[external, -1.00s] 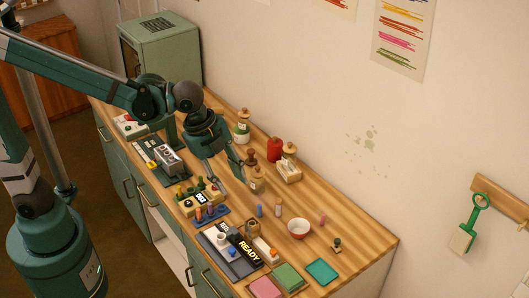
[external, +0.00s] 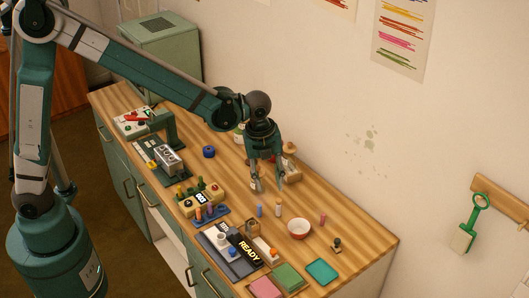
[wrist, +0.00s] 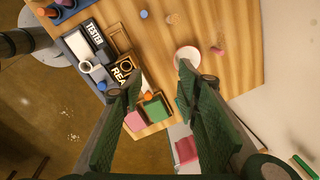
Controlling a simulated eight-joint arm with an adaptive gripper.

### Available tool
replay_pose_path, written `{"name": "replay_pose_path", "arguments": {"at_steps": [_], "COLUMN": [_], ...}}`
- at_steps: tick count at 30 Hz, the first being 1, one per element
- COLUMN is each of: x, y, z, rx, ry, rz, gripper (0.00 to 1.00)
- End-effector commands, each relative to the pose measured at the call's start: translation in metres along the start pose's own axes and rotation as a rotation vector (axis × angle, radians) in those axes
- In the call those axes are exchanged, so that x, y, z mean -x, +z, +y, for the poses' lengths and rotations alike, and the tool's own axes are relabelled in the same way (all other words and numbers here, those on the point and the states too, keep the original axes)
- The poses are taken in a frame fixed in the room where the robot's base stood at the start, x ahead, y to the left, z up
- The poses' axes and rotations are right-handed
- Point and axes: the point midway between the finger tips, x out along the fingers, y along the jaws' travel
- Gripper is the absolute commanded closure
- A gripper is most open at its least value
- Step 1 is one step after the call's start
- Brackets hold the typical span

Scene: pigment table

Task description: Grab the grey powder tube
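My gripper (external: 269,187) is over the middle of the bench with its two fingers apart and nothing visible between them. In the wrist view the fingers (wrist: 160,76) are spread wide. A small pale, greyish tube (external: 278,209) with a brownish top stands just in front of the gripper in the external view, apart from the fingers. It looks like the grey powder tube, but its colour is hard to tell at this size. A tan round top (wrist: 172,18) in the wrist view may be this tube. A blue tube (external: 259,210) stands to its left.
A blue rack (external: 211,216) and a dark tray (external: 222,256) with a READY sign lie front left. Jars behind the gripper are partly hidden.

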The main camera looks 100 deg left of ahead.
Motion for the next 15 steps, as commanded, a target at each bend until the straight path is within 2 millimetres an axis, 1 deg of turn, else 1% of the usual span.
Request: {"name": "replay_pose_path", "arguments": {"at_steps": [1,7,15], "x": [-0.009,-0.045,-0.092], "y": [0.007,0.031,0.062], "z": [-0.006,-0.022,-0.038], "rx": [-0.019,-0.114,-0.233], "ry": [0.01,0.048,0.095], "rz": [-0.001,0.002,0.013], "gripper": [0.68,0.68,0.68]}}
